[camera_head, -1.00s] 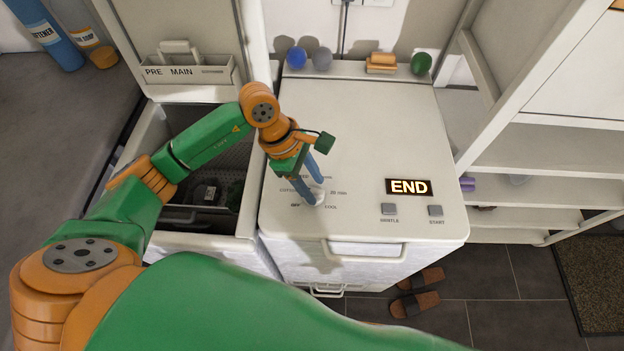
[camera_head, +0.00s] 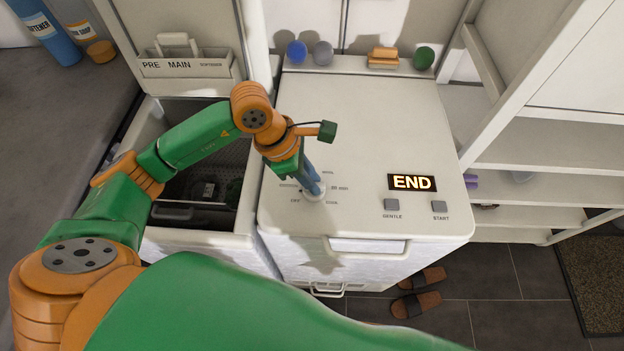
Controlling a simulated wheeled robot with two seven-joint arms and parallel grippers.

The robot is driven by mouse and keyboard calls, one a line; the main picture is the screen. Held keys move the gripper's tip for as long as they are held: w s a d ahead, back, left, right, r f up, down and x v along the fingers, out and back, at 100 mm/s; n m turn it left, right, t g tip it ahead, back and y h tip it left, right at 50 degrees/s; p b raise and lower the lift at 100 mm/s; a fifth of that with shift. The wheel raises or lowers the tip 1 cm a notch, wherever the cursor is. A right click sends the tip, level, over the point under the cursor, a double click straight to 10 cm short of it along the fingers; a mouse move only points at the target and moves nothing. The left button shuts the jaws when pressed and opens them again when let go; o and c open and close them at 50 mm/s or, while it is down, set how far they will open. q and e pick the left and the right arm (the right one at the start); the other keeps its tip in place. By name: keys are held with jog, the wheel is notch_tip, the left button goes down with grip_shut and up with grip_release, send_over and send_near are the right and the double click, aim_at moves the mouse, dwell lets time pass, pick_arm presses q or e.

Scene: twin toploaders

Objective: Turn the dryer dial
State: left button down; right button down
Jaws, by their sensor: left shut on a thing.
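The white dryer (camera_head: 365,120) stands in the middle, its lid down. Its dial (camera_head: 312,193) is a pale round knob at the left of the front panel, with small printed labels around it. My left gripper (camera_head: 314,186) points down from the left and is shut on the dial, hiding part of it. The dial's exact pointing direction is too small to tell. A lit display (camera_head: 412,183) on the panel reads END. The GENTLE button (camera_head: 391,205) and START button (camera_head: 439,206) are below it. My right gripper is not in view.
An open washer (camera_head: 195,236) with a dark drum stands directly left of the dryer. Small balls and a brush (camera_head: 382,58) sit on the ledge behind. White shelves (camera_head: 540,185) stand at right. Brown slippers (camera_head: 416,304) lie on the floor in front.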

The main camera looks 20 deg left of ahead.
pick_arm(q)
jog(key=n+t+b, duration=0.1)
jog(key=n+b, duration=0.1)
jog(key=n, duration=0.2)
jog(key=shift+f+y, duration=0.15)
jog(key=shift+y, duration=0.15)
jog(key=shift+s+d+n+t+y+b, duration=0.1)
jog(key=shift+n+t+y+b, duration=0.4)
jog(key=shift+n+b, duration=0.65)
jog(key=shift+n, duration=0.25)
jog(key=c, duration=0.8)
grip_release()
jog(key=shift+r, duration=0.2)
jog(key=v, duration=0.7)
